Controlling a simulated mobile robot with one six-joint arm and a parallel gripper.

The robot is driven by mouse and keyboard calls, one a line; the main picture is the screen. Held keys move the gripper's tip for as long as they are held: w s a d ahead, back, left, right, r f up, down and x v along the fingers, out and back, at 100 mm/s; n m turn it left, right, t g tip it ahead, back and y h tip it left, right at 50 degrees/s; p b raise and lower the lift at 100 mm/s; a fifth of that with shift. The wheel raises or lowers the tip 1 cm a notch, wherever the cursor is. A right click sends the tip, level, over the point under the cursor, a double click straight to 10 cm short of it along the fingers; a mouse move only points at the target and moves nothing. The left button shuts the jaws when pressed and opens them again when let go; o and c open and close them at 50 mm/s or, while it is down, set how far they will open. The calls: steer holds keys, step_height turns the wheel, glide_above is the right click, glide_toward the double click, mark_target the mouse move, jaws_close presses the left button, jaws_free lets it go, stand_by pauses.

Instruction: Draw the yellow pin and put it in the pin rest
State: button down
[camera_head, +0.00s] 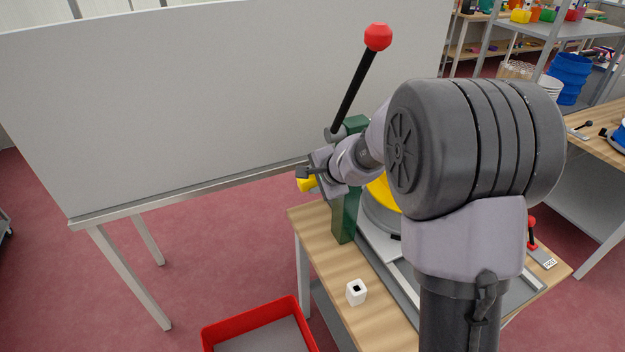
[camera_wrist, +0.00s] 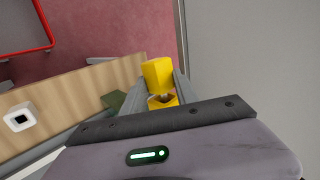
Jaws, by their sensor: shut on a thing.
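The yellow pin (camera_head: 306,185) shows as a small yellow block at the left of the green post (camera_head: 346,222). In the wrist view its yellow head (camera_wrist: 157,74) is between my two fingers, with a bit of metal and more yellow below it. My gripper (camera_head: 308,174) is shut on the pin; it also shows in the wrist view (camera_wrist: 158,88). Whether the pin's far end is still in the post is hidden. A white block with a dark square hole, likely the pin rest (camera_head: 356,298), stands on the wooden bench; the wrist view shows it at the left (camera_wrist: 20,106).
A black lever with a red knob (camera_head: 378,37) rises from the post. A grey drum with a yellow top (camera_head: 380,192) is partly behind my arm. A red-rimmed bin (camera_head: 250,321) is on the floor. A large grey panel (camera_head: 200,100) stands behind, close to my gripper.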

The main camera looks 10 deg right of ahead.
steer(key=s+a+b, duration=0.1)
steer(key=a, duration=0.5)
steer(key=shift+s+a, duration=0.2)
steer(key=shift+a, duration=0.2)
